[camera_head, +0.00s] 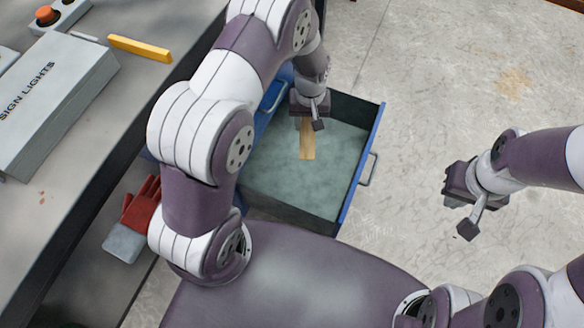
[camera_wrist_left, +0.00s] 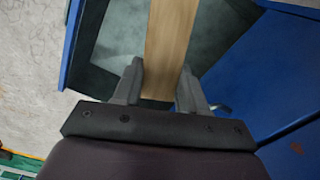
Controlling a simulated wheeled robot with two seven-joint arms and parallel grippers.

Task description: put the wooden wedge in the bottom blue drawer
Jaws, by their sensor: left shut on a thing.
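The wooden wedge (camera_head: 307,140) is a light brown strip held by my left gripper (camera_head: 312,116), over the open blue drawer (camera_head: 350,180). In the left wrist view the wedge (camera_wrist_left: 170,45) runs between the two grey fingers of the left gripper (camera_wrist_left: 160,88), with the drawer's grey-green inside (camera_wrist_left: 110,45) behind it. I cannot tell whether the wedge touches the drawer floor. The drawer is pulled out and looks otherwise empty. My right gripper (camera_head: 462,212) hangs over the floor right of the drawer, with its fingers apart and nothing between them.
A grey workbench (camera_head: 95,150) is at the left, with a box marked SIGN LIGHTS (camera_head: 55,90), a yellow bar (camera_head: 140,47) and an orange button (camera_head: 46,15). A red glove (camera_head: 141,204) lies below the bench edge. The concrete floor (camera_head: 430,80) at right is clear.

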